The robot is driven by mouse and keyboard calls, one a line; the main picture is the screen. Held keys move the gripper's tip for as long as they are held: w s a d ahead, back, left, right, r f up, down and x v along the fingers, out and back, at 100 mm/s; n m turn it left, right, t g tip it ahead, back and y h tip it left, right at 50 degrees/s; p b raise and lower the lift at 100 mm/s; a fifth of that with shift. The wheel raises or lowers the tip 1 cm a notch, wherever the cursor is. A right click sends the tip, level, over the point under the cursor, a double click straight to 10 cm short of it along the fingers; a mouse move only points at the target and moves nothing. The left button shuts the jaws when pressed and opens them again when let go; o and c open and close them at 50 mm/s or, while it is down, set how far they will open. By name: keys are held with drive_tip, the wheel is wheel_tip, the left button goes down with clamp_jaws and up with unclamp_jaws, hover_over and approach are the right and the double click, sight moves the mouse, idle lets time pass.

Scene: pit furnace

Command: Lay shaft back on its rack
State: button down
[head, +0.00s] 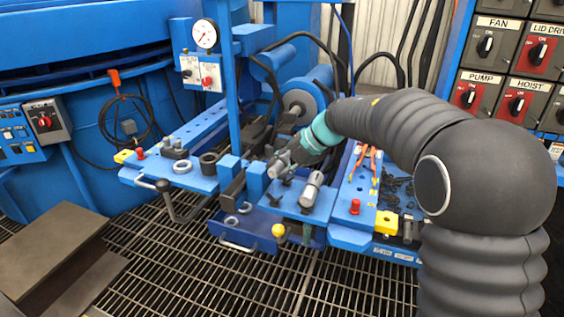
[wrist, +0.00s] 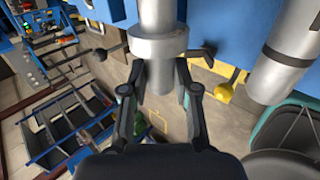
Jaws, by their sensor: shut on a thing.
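My gripper (head: 284,160) is shut on a grey metal shaft (wrist: 158,15). In the wrist view (wrist: 162,75) the fingers close around it just by its wide collar (wrist: 158,43), and a short end shows between them. In the head view the held shaft (head: 275,170) is small and partly hidden by the gripper, close to blue upright blocks (head: 257,180). I cannot tell whether it touches them or hangs above. The blocks stand at the front of the blue bench and look like the rack, though I cannot be sure.
A second grey cylinder (head: 312,189) with a dark band lies right of my gripper on a blue plate (head: 290,208); it also shows in the wrist view (wrist: 288,55). A yellow knob (head: 279,230) sticks out in front.

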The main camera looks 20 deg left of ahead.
drive_tip(key=shift+f+b, duration=1.15)
drive_tip(key=shift+f, duration=1.6)
drive_tip(key=shift+f, duration=0.1)
drive_tip(key=shift+d+f+p, duration=0.25)
drive_tip(key=shift+d+p, duration=0.1)
drive_tip(key=shift+p, duration=0.8)
drive_tip(key=shift+d+f, duration=0.15)
drive_tip(key=shift+f, duration=0.45)
idle(0.6)
drive_tip(key=c, duration=1)
unclamp_jaws()
drive_tip(key=shift+o, duration=1)
drive_tip(key=shift+w+f, duration=0.15)
drive_tip(key=shift+s+a+r, duration=0.2)
drive_tip(key=shift+a+r, duration=0.05)
wheel_tip(320, 180, up, 10)
